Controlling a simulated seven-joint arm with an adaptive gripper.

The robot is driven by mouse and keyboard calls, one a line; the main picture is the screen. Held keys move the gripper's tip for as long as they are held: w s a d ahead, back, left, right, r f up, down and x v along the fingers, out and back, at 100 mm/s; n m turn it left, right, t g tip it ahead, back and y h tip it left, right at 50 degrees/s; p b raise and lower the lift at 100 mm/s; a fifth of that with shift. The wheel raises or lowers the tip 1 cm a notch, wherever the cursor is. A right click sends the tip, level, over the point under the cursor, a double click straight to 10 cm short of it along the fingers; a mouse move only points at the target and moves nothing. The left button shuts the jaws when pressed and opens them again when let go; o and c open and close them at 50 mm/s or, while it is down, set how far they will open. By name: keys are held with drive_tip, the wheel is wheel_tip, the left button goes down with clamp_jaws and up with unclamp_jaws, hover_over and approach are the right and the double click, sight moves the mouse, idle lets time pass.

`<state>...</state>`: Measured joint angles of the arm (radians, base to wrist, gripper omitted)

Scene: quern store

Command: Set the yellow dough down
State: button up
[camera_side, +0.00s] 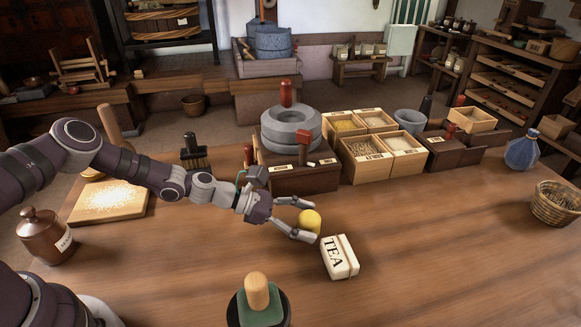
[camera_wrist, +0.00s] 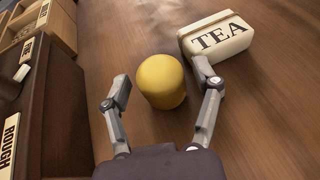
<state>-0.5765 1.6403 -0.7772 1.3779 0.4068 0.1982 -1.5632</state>
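The yellow dough (camera_side: 309,221), a short rounded cylinder, is upright between the fingertips of my gripper (camera_side: 311,221), over the wooden table. In the wrist view the dough (camera_wrist: 162,82) has a visible gap on each side. The fingers of my gripper (camera_wrist: 161,76) are spread, one to its left and one to its right, and neither seems to touch it. The dough appears to stand on the table top, though its base is partly hard to see.
A white TEA box (camera_side: 340,257) lies close by; it also shows near my right fingertip in the wrist view (camera_wrist: 216,37). The quern (camera_side: 291,130) and grain boxes (camera_side: 366,165) stand behind. A dark pot with a green-topped stopper (camera_side: 259,305) is in front.

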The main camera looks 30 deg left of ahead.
drive_tip(key=c, duration=1)
drive_tip(key=shift+o, duration=0.2)
